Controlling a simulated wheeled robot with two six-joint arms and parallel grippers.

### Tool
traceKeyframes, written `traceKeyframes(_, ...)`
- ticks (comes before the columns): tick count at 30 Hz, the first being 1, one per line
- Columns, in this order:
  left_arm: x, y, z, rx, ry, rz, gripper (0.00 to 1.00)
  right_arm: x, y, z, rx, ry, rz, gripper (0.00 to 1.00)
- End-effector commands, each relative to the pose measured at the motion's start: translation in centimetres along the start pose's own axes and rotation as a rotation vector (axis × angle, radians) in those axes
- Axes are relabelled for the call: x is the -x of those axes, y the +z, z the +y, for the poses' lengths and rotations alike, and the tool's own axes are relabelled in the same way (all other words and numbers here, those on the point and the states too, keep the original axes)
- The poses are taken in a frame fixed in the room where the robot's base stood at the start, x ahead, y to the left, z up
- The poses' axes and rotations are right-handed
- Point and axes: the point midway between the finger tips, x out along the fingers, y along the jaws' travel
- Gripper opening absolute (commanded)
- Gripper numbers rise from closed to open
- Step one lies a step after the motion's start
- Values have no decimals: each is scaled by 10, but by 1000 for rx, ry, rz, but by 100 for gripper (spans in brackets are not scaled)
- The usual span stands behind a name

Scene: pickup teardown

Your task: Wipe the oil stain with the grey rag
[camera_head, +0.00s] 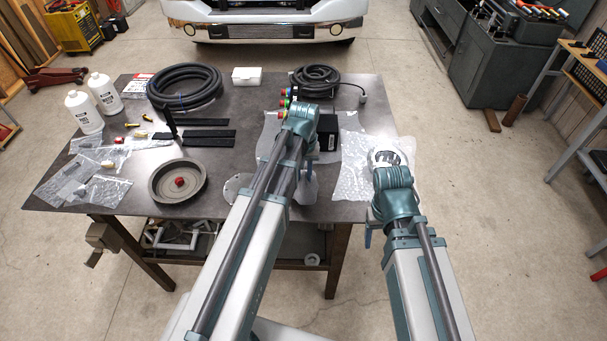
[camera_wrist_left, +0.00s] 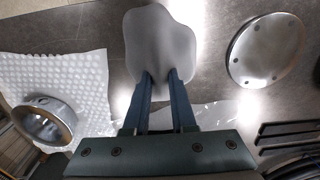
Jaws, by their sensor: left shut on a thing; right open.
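The grey rag (camera_wrist_left: 160,45) is pinched between the two blue fingers of my left gripper (camera_wrist_left: 161,75) in the left wrist view. It is over the dark metal table (camera_wrist_left: 225,30); I cannot tell whether it touches the top. In the head view part of the rag (camera_head: 307,190) shows beside my left arm, which hides most of the left gripper. My right gripper (camera_head: 368,238) is at the table's front right, largely hidden behind its own arm, with a blue finger showing and nothing seen in it. I cannot make out a distinct oil stain; my left arm covers part of the tabletop.
A round metal plate (camera_wrist_left: 265,50) lies on one side of the rag; a metal ring (camera_wrist_left: 45,122) on bubble wrap (camera_wrist_left: 90,75) lies on the other. A round pan (camera_head: 155,187), coiled hose (camera_head: 185,82), white bottles (camera_head: 84,112) and a black box (camera_head: 327,132) stand on the table.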

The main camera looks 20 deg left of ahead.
Motion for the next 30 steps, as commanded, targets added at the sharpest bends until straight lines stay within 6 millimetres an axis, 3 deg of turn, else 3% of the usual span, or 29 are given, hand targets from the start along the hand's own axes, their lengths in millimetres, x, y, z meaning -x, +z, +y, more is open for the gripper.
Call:
traceKeyframes(8, 3, 0, 0, 0, 0, 0, 0, 3, 0, 0, 0, 0, 0, 69)
traceKeyframes(18, 30, 0, 0, 0, 0, 0, 0, 30, 2, 3, 0, 0, 0, 69)
traceKeyframes(30, 29, 0, 0, 0, 0, 0, 0, 29, 2, 3, 0, 0, 0, 69)
